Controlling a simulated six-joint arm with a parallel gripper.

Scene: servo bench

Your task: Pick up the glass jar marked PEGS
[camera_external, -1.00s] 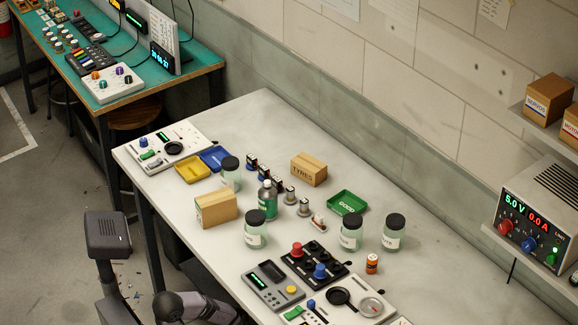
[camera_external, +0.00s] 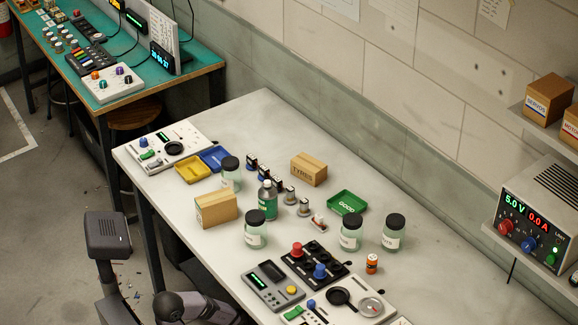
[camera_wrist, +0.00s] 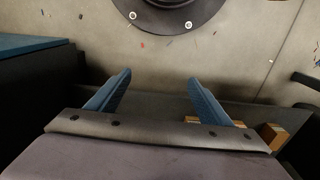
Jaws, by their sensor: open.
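Several glass jars with black lids and pale labels stand upright on the bench in the external view: one at the back left (camera_external: 231,180), one front left (camera_external: 255,237), one right of middle (camera_external: 350,238) and one farthest right (camera_external: 392,238). Their labels are too small to read, so I cannot tell which is marked PEGS. My gripper (camera_wrist: 160,76) shows in the wrist view with its two blue fingers spread and nothing between them. No jar is in that view. In the external view, I cannot make out my gripper; only parts of my arm show, at the lower left.
A green bottle (camera_external: 267,201) and small servos stand between the jars. A cardboard box (camera_external: 216,210), TYRES box (camera_external: 309,170), green tray (camera_external: 347,203), orange can (camera_external: 372,264) and control panels (camera_external: 272,287) crowd the bench. The bench's back right is clear.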

